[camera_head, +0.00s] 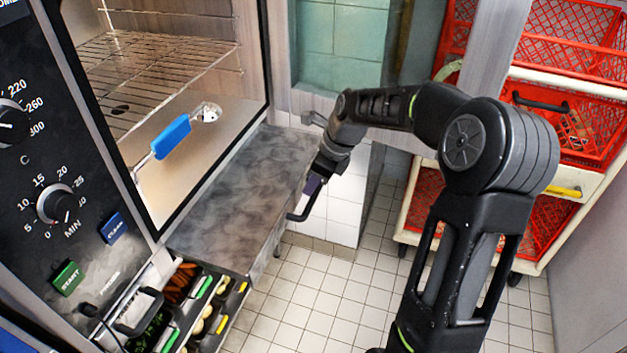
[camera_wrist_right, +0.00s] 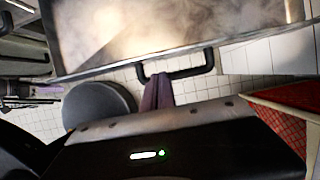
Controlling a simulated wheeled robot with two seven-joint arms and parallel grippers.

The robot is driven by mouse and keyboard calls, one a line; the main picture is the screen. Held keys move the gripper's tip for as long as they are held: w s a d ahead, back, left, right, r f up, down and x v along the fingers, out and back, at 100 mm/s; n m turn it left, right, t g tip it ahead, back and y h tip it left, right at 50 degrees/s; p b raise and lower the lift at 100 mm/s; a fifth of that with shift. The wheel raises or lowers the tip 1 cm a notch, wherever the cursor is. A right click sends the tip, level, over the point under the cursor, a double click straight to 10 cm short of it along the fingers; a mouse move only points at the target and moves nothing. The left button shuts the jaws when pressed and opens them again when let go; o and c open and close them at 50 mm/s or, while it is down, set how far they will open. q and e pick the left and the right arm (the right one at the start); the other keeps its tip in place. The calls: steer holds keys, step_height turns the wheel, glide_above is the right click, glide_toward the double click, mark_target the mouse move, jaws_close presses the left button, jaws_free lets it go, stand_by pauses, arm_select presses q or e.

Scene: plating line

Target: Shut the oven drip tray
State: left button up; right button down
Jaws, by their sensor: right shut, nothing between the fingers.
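The oven drip tray (camera_head: 225,190) is a grey, mottled flat tray. It sticks out below the oven opening in the head view and fills the top of the right wrist view (camera_wrist_right: 190,25). Its black bar handle (camera_head: 303,206) is on the right-hand front edge, and it also shows in the wrist view (camera_wrist_right: 203,67). My right gripper (camera_head: 314,186) is shut and empty beside the handle. In the wrist view its purplish finger overlaps the handle's lower side; I cannot tell whether they touch. My left gripper is not in view.
Food containers (camera_head: 205,315) stand below left. A trolley with red crates (camera_head: 540,215) stands at right. The tiled floor (camera_head: 300,290) in front is clear.

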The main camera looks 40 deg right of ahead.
steer(key=x, duration=0.6)
steer(key=shift+f, duration=0.3)
steer(key=shift+w+a, duration=0.1)
steer(key=shift+w, duration=0.1)
steer(key=p, duration=0.3)
glide_toward(244, 196)
steer(key=x, duration=0.5)
steer(key=shift+f, duration=0.15)
steer(key=shift+w, duration=0.1)
